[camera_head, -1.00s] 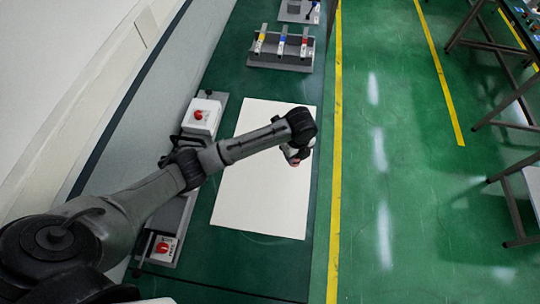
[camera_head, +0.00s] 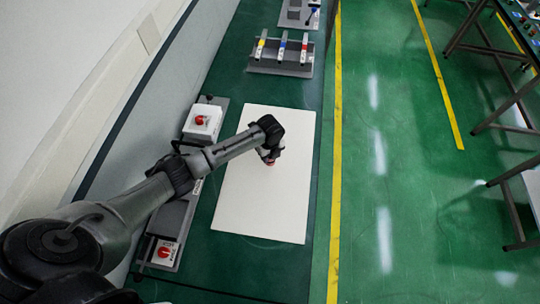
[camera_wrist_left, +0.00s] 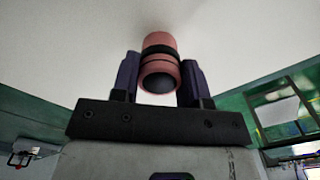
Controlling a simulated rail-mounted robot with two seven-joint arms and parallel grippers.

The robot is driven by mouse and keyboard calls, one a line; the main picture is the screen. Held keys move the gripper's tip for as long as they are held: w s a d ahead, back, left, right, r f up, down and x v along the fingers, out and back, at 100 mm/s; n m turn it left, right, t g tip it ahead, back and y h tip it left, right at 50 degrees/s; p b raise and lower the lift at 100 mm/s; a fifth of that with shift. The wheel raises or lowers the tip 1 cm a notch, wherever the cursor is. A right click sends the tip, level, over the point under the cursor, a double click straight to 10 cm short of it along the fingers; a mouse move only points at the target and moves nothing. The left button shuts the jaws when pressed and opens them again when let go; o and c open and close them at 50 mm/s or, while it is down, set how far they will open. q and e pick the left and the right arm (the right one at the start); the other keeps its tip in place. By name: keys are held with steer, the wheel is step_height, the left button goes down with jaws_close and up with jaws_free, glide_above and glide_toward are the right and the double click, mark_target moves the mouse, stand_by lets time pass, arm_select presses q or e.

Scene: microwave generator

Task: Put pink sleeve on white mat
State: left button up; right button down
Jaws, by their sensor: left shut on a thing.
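The pink sleeve (camera_wrist_left: 160,70), a short pink cylinder with a black band and a dark end, sits between the two fingers of my left gripper (camera_wrist_left: 160,80) in the left wrist view. The fingers are shut on it. In the head view my left gripper (camera_head: 270,158) is over the middle of the white mat (camera_head: 262,210), and only a small reddish bit of the sleeve (camera_head: 270,163) shows below it. I cannot tell whether the sleeve touches the mat. My right gripper is not in view.
The white mat lies on a green bench. Left of it stand a white box with a red knob (camera_head: 201,121) and another red-knobbed box (camera_head: 164,251). A grey rack (camera_head: 281,66) with yellow, blue and red marked parts stands beyond the mat. Most of the mat is bare.

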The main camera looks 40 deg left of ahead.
arm_select(q)
steer(key=shift+f, duration=0.6)
steer(key=shift+f, duration=0.1)
steer(key=shift+f, duration=0.15)
steer(key=o, duration=1)
